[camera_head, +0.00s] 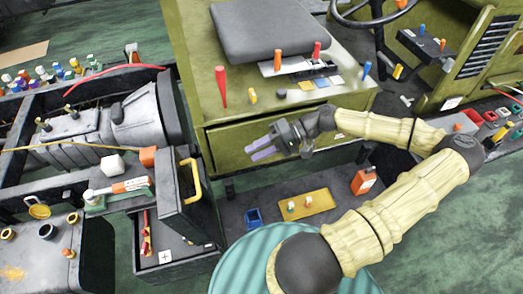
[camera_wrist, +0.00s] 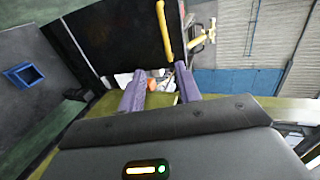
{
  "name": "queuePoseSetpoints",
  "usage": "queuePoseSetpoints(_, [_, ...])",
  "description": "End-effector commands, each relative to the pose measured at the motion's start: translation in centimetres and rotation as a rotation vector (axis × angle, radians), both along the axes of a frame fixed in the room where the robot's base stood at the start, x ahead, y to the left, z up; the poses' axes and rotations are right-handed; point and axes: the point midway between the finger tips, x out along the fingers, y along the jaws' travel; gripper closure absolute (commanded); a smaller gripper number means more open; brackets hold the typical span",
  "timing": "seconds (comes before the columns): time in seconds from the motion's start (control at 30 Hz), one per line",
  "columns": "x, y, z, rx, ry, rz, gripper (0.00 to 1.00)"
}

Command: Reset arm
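My arm reaches from the lower right of the head view and bends back to the left at a dark elbow. My gripper (camera_head: 254,149) is in front of the olive cabinet's drawer front (camera_head: 235,143), its purple fingers pointing left. In the wrist view my gripper (camera_wrist: 160,82) shows two purple fingers standing apart. Nothing is clearly held between them; small white and orange things show beyond the gap. I cannot tell the exact distance from the fingers to the drawer front.
An engine block (camera_head: 110,125) lies at left. Green floor shows at lower right.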

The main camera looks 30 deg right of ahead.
Motion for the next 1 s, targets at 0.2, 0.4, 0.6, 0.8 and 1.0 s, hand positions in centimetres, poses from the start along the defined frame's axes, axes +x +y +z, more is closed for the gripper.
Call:
queuePoseSetpoints(0.2, [-0.2,-0.9,0.4,0.001,-0.001,0.001,0.66])
queuePoseSetpoints(0.4, [-0.2,-0.9,0.4,0.001,-0.001,0.001,0.66])
queuePoseSetpoints(0.6, [-0.2,-0.9,0.4,0.001,-0.001,0.001,0.66])
queuePoseSetpoints(0.8, [-0.3,0.4,-0.5,-0.032,0.037,0.038,0.66])
queuePoseSetpoints(1.0, [-1.7,4.2,-3.5,-0.175,0.174,0.158,0.66])
